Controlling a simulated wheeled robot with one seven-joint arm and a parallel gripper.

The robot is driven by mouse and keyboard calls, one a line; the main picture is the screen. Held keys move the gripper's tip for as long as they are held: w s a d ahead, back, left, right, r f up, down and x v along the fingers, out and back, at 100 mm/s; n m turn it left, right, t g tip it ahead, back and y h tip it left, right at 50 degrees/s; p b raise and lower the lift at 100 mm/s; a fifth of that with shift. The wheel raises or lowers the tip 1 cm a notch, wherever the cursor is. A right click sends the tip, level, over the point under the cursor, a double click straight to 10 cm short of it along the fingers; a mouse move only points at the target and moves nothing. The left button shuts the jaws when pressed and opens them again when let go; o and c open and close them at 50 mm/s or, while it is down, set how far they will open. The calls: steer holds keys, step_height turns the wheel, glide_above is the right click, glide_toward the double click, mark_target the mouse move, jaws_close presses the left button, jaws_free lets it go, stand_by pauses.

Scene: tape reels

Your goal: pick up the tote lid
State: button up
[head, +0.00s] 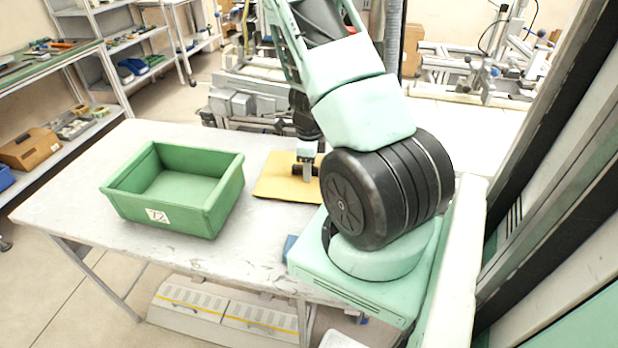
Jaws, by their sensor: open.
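A flat tan-yellow panel, which looks like the tote lid (272,183), lies on the white table (75,180) to the right of the green tote. Its right part is hidden behind my gripper and arm. My gripper (306,174) is open, with its fingers over the right part of the panel. I cannot tell whether the fingers touch it. The green tote (150,209) is open at the top, looks empty and bears a white label on its front.
A small blue item (290,246) shows at the table's front edge beside my arm's base. Shelves (120,45) with boxes and tools stand at the back left. Machinery (245,100) stands behind the table. The table's left end is clear.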

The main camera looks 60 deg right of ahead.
jaws_close()
steer(key=shift+r, duration=0.1)
